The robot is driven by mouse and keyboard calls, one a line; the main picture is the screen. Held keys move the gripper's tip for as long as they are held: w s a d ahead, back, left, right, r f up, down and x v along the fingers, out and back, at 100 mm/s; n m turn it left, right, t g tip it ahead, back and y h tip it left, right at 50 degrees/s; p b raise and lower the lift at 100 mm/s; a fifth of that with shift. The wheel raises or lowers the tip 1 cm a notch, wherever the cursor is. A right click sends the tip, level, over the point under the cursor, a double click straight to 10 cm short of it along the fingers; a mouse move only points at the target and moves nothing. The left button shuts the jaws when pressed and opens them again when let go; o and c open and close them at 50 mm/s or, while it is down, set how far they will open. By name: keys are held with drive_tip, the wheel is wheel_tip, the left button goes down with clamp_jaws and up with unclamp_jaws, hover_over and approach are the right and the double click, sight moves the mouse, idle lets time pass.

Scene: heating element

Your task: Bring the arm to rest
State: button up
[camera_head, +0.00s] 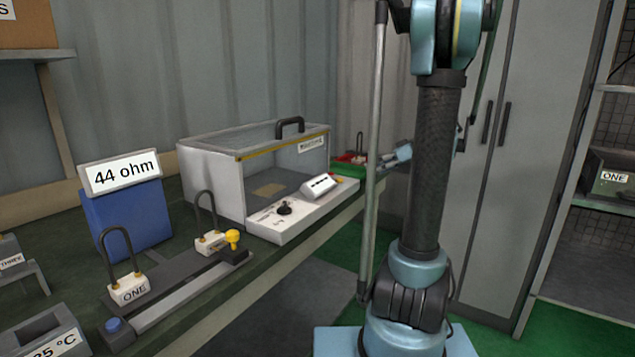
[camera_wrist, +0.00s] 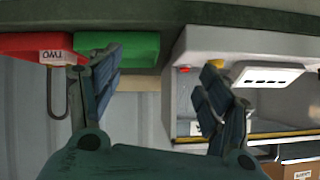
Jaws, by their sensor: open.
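My arm stands upright at the right of the head view. My gripper (camera_wrist: 160,82) is open and empty in the wrist view, with its two dark blue fingers spread wide apart. In the head view my gripper (camera_head: 398,156) shows partly, beside the far end of the bench, with the arm in front of it. The wrist view is upside down. It shows a red tray (camera_wrist: 25,46) with the element marked TWO (camera_wrist: 55,56), and a green tray (camera_wrist: 128,46) between the fingers in the picture.
A clear-sided test box (camera_head: 212,180) stands on the bench. Elements marked ONE (camera_head: 128,290) and another (camera_head: 210,243) sit on a dark fixture, near a blue holder labelled 44 ohm (camera_head: 125,215). A grey cabinet (camera_head: 525,150) stands behind my arm. Green floor is clear at the right.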

drive_tip(key=s+a+f+m+g+h, duration=0.15)
drive_tip(key=s+a, duration=0.25)
drive_tip(key=s, duration=0.5)
drive_tip(key=s+a+f+m+g+h, duration=0.1)
drive_tip(key=s+a+f+m+h, duration=0.2)
drive_tip(key=s, duration=0.6)
drive_tip(key=s+d+f+m+h, duration=0.2)
drive_tip(key=s+f, duration=0.3)
drive_tip(key=s, duration=0.3)
drive_tip(key=s+d+f+m+h, duration=0.2)
drive_tip(key=s+f+m+h, duration=0.1)
drive_tip(key=s, duration=0.6)
drive_tip(key=shift+f+g, duration=0.45)
drive_tip(key=shift+f, duration=0.4)
